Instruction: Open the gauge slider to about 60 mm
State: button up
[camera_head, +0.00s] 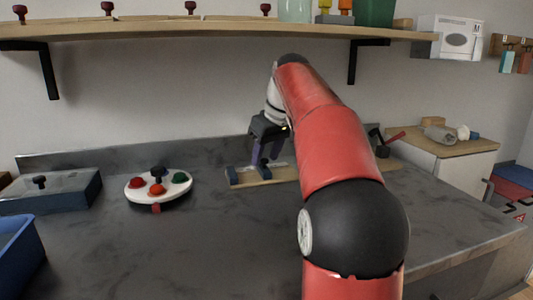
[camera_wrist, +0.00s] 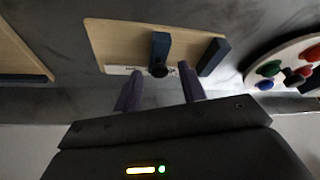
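The gauge is a flat wooden board (camera_head: 250,181) on the grey counter, partly hidden behind my arm; the board (camera_wrist: 115,40) also shows in the wrist view. A blue end block (camera_head: 234,175) stands at its left end in the head view, and this block (camera_wrist: 213,57) is on the right in the wrist view. The blue slider (camera_wrist: 161,45) with a black knob (camera_wrist: 158,71) sits a short gap from that block. A pale scale strip (camera_wrist: 122,70) runs along the board's edge. My gripper (camera_wrist: 160,75) is open, its two purple fingers apart with the knob between their tips, touching neither visibly.
A white round plate (camera_head: 158,187) with several coloured knobs is left of the gauge. A grey box (camera_head: 50,192) and a blue bin (camera_head: 18,255) stand farther left. A wooden shelf (camera_head: 200,32) hangs above. Another wooden board (camera_wrist: 18,55) is at left in the wrist view. The front counter is clear.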

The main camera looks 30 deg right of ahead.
jog(key=p+v, duration=0.2)
jog(key=v, duration=0.5)
jog(key=shift+r, duration=0.4)
jog(key=shift+s, duration=0.15)
